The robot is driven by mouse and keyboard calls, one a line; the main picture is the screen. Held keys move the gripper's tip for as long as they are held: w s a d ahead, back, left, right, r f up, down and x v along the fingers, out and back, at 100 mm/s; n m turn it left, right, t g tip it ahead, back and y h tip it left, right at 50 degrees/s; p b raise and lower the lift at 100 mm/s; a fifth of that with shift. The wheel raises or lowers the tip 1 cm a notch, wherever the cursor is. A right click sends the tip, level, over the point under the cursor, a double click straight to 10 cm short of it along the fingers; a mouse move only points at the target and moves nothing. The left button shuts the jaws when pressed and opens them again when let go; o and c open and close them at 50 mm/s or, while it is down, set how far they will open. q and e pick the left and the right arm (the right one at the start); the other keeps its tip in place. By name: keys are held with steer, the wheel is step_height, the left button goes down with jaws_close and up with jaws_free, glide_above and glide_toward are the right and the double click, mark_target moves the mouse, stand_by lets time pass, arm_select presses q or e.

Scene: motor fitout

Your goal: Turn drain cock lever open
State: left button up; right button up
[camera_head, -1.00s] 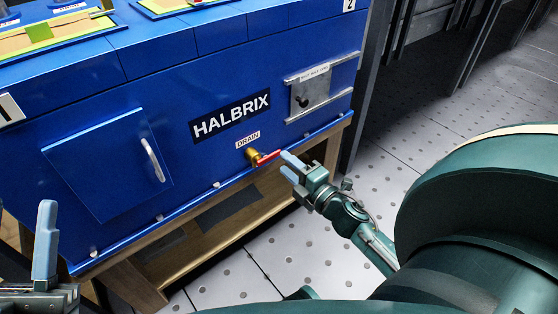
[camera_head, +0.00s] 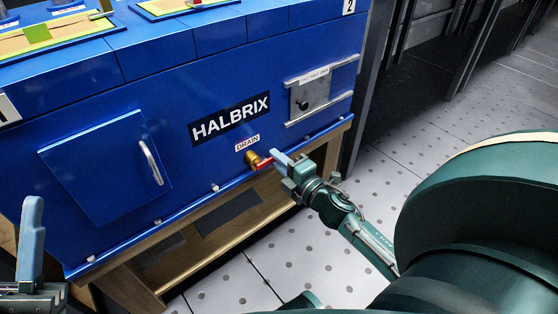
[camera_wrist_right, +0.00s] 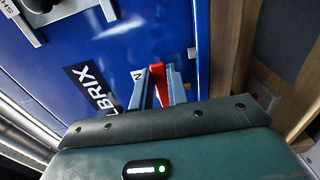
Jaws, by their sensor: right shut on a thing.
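The brass drain cock (camera_head: 252,158) sticks out of the blue cabinet front below the DRAIN label (camera_head: 247,142). Its red lever (camera_head: 264,163) points to the right, toward my right gripper (camera_head: 281,160). In the right wrist view the red lever (camera_wrist_right: 159,80) lies between the two fingers of my right gripper (camera_wrist_right: 160,92), which is shut on it. The fingers hide part of the lever in the head view. My left gripper (camera_head: 30,240) is at the lower left edge, away from the cock, with only one finger clearly visible.
The blue cabinet (camera_head: 215,80) stands on a wooden frame (camera_head: 215,236). A door with a handle (camera_head: 151,162) is to the left, and a metal plate with a knob (camera_head: 311,92) is at upper right. Perforated floor (camera_head: 310,245) lies open to the right.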

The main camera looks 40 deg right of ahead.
jaws_close()
